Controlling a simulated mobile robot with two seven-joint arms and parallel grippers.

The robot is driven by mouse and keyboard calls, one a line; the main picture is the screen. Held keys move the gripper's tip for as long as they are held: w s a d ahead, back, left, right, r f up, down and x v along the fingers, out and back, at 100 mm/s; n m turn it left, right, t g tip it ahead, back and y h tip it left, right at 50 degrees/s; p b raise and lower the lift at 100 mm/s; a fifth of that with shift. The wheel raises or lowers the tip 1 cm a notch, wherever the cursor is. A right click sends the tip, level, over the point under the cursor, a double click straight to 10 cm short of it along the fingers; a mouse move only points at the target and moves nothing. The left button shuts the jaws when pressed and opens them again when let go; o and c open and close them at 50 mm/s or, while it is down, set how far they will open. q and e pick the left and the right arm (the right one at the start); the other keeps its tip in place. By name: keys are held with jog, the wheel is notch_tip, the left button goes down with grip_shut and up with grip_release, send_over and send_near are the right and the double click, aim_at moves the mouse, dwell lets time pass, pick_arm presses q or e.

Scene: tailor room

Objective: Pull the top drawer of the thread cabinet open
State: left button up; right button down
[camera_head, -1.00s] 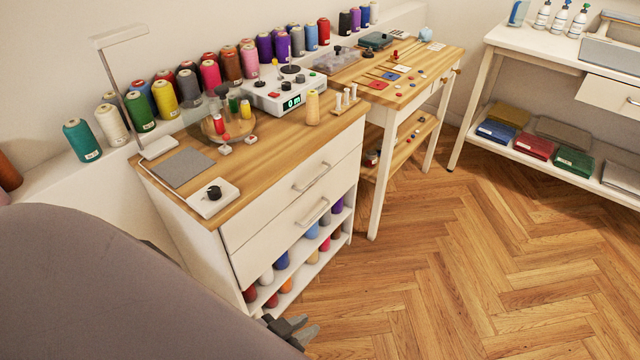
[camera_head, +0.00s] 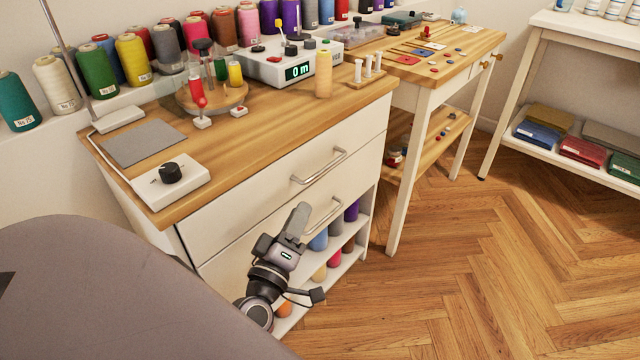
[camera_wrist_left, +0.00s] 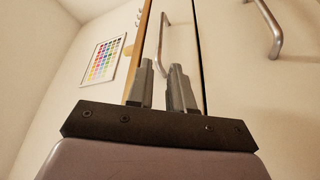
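The white thread cabinet (camera_head: 150,210) has a wooden top and stands left of centre. Its top drawer (camera_head: 255,195) is shut, with a silver bar handle (camera_head: 320,166). The second drawer below is also shut, with its own handle (camera_head: 323,216). My left gripper (camera_head: 300,212) is in front of the drawer fronts, below the top handle, near the lower one, and holds nothing. In the left wrist view its two fingers (camera_wrist_left: 163,78) stand apart with a gap; the top drawer handle (camera_wrist_left: 166,45) shows beyond them, and the lower handle (camera_wrist_left: 268,28) is at upper right. My right gripper is out of view.
On the cabinet top are a dial box (camera_head: 180,182), a grey pad (camera_head: 145,143), a spool stand (camera_head: 212,97) and a meter (camera_head: 285,68). Open shelves below hold thread cones. A wooden table (camera_head: 460,50) adjoins at right. The floor (camera_head: 450,260) in front is clear.

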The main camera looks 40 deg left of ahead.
aim_at(320, 172)
pick_arm(q)
jog(key=x, duration=1.2)
grip_shut()
